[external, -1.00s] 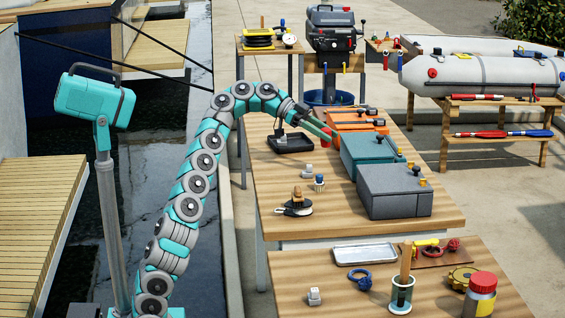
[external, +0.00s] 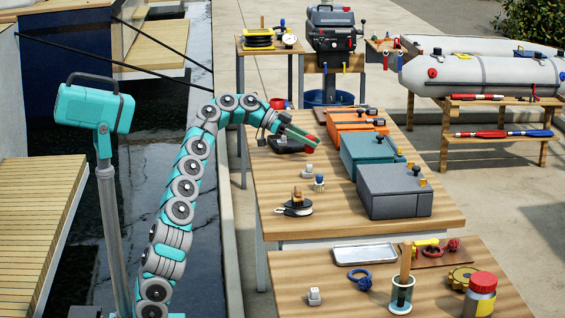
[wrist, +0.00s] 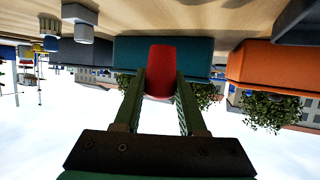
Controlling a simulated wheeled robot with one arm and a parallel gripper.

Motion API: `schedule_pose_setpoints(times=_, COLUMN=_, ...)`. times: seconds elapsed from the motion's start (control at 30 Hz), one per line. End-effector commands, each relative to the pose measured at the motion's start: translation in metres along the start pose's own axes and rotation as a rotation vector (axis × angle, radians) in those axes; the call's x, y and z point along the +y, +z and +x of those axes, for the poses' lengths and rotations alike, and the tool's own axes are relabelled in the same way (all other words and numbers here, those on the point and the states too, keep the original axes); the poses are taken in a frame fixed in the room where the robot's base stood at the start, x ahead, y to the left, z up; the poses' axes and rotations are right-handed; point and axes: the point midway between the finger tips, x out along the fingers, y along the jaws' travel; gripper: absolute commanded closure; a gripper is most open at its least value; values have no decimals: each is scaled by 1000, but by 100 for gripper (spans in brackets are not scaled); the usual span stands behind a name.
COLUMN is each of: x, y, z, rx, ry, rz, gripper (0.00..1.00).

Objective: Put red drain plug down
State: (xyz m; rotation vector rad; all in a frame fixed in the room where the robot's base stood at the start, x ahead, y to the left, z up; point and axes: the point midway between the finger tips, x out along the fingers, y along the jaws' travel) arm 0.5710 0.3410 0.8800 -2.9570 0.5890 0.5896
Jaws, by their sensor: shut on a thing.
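The red drain plug (wrist: 161,68) is held between the two fingertips of my gripper (wrist: 161,80) in the wrist view, which looks upside down. In the external view my gripper (external: 309,141) points right and slightly down, with a small red patch of the plug (external: 310,141) at its tips. It appears above the back left part of the workbench (external: 262,196), left of the boxes. The plug's height over the bench is hard to tell.
A black tray (external: 281,150) is partly hidden behind my gripper. Orange (external: 352,125), teal (external: 368,155) and grey (external: 395,193) boxes line the bench's right side.

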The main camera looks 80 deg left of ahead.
Motion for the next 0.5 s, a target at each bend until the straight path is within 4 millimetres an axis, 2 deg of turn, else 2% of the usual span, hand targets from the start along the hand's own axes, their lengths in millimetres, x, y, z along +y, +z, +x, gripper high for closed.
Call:
schedule_pose_setpoints(times=0.3, x=2, y=28, z=12, rx=-2, ry=6, rz=-2, gripper=100)
schedule_pose_setpoints(times=0.5, x=1, y=33, z=14, rx=0, ry=1, rz=2, gripper=100)
